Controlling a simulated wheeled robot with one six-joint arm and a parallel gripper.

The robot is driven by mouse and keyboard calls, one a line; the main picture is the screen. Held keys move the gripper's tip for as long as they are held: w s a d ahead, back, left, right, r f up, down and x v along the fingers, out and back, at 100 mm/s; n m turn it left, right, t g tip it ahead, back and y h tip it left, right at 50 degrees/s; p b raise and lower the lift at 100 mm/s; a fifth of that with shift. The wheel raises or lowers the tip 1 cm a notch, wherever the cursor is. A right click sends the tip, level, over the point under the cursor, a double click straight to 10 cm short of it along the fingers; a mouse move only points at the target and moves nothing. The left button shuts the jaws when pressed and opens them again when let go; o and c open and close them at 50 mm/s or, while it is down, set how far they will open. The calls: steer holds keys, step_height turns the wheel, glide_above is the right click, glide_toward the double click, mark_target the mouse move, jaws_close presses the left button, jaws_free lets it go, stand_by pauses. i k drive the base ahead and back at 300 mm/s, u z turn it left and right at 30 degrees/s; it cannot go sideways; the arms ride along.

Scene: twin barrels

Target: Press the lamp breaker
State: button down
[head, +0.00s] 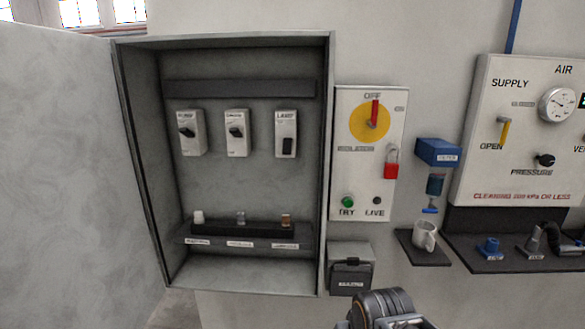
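The lamp breaker (285,134) is a white module labelled LAMP. It is the rightmost of three breakers in an open grey cabinet (328,160). Its dark switch piece sits in the lower half of its face and looks more upright than the levers on the other two. A part of my arm shows at the bottom edge, right of the cabinet and well below the breaker. My gripper's fingers are not in view.
Two other breakers, a left one (191,133) and a middle one (236,133), sit beside it. The cabinet door (70,170) stands open at left. Right of the cabinet are an isolator panel (345,180) with a red padlock (391,168), a grey box (350,268) and a mug (424,236).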

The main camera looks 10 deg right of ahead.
mark_target(288, 141)
steer(key=k, duration=1.15)
steer(key=u, duration=0.15)
steer(key=i, duration=0.25)
steer(key=u, duration=0.95)
steer(key=i, duration=1.65)
steer(key=z, duration=0.9)
steer(key=i, duration=0.4)
steer(key=z, duration=0.3)
